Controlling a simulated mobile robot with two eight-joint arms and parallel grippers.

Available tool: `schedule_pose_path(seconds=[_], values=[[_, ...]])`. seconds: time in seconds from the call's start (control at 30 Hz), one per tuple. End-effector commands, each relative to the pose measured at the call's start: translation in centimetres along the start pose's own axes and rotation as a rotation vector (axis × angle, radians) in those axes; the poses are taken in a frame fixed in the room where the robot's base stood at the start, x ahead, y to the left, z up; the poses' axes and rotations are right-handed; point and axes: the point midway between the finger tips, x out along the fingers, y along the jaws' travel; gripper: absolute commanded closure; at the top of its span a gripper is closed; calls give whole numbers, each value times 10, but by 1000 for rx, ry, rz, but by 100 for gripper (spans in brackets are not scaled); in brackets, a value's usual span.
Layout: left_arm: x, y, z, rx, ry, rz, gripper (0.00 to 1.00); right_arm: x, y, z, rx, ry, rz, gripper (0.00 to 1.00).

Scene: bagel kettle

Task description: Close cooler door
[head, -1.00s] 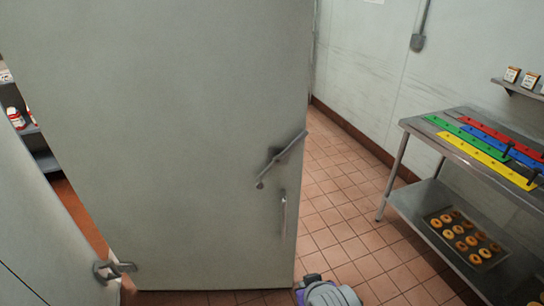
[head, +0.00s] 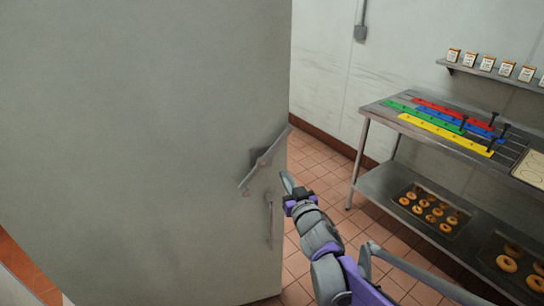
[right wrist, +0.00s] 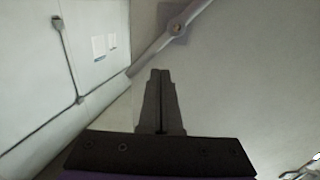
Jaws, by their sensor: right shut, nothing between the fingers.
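The cooler door (head: 140,140) is a large pale grey panel filling the left half of the head view, and it stands open. A metal latch lever (head: 265,160) and a vertical pull handle (head: 269,220) sit near its right edge. The lever also shows at the top of the right wrist view (right wrist: 172,32). My right gripper (head: 286,182) is shut and empty, close to the door's right edge beside the handle. Its closed fingers (right wrist: 160,95) point up in the right wrist view. I cannot tell whether it touches the door. My left gripper is not in view.
A steel table (head: 372,110) with coloured strips stands at the right. Trays of bagels (head: 432,212) lie on its lower shelf (head: 375,185). A wall shelf (head: 480,70) holds small boxes. Tiled floor (head: 318,165) lies open between door and table.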

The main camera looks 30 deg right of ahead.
Motion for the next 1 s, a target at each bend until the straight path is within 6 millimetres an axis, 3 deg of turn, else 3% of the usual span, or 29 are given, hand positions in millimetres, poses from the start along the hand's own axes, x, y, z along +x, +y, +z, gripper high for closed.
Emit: schedule_pose_path(seconds=[0.3,0.5,0.7,1.0], values=[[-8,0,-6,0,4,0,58,68,0,-1,1,-1,0,100],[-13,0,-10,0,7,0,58,100,-1,-1,0,-1,0,100],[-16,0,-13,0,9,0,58,115,0,0,0,-1,0,100],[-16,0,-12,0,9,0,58,118,0,0,0,-2,1,100]])
